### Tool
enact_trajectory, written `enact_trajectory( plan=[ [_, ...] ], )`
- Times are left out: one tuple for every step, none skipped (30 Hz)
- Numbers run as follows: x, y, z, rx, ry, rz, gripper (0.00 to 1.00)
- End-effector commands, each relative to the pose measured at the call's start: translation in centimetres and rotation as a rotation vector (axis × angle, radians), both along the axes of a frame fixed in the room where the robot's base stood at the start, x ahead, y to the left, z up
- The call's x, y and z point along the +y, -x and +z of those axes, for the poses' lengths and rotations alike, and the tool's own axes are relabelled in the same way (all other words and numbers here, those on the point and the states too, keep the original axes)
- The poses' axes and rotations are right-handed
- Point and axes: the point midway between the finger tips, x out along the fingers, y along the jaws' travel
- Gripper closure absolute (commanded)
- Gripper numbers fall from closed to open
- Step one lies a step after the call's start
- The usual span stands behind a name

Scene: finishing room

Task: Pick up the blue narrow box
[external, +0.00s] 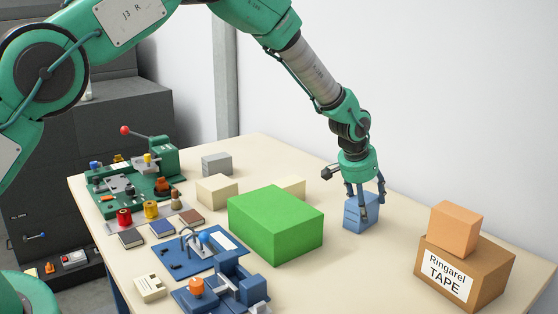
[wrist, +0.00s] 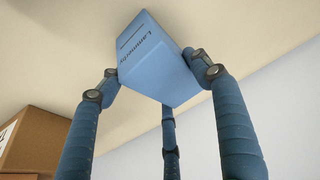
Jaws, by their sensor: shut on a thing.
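The blue narrow box (external: 355,213) is at the right of the green block, at the far side of the table. It fills the top middle of the wrist view (wrist: 155,65), with dark printed lettering on one face. My gripper (external: 367,200) is above and around the box in the external view. In the wrist view its fingers (wrist: 155,85) close on the box from opposite sides, with a third finger behind. I cannot tell whether the box's underside touches the table.
A large green block (external: 275,225) stands just left of the blue box. A brown tape carton (external: 465,275) with an orange box (external: 455,228) on top stands at the right. Cream blocks (external: 217,190), a grey block (external: 216,163) and fixtures fill the left. A white wall is behind.

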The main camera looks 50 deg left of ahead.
Motion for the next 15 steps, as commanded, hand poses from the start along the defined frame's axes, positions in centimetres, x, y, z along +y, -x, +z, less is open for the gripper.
enact_trajectory(
  plan=[
    [0.0, 0.0, 0.0, 0.000, 0.000, 0.000, 0.67],
    [0.0, 0.0, 0.0, 0.000, 0.000, 0.000, 0.67],
    [0.0, 0.0, 0.0, 0.000, 0.000, 0.000, 0.67],
    [0.0, 0.0, 0.1, 0.000, 0.000, 0.000, 0.67],
    [0.0, 0.0, 0.1, 0.000, 0.000, 0.000, 0.67],
    [0.0, 0.0, 0.2, 0.000, 0.000, 0.000, 0.67],
    [0.0, 0.0, 0.3, 0.000, 0.000, 0.000, 0.67],
    [0.0, 0.0, 0.4, 0.000, 0.000, 0.000, 0.67],
    [0.0, 0.0, 0.6, 0.000, 0.000, 0.000, 0.67],
    [0.0, -0.1, 0.9, -0.002, 0.000, 0.000, 0.67],
    [0.0, -0.1, 1.3, -0.003, 0.000, 0.000, 0.67],
    [0.0, -0.1, 1.8, -0.004, 0.000, 0.000, 0.67],
    [0.0, -0.1, 2.2, -0.004, 0.000, 0.000, 0.67],
    [0.0, -0.1, 2.6, -0.003, 0.000, 0.000, 0.67],
    [0.0, -0.1, 3.2, -0.003, 0.000, 0.000, 0.67]
  ],
)
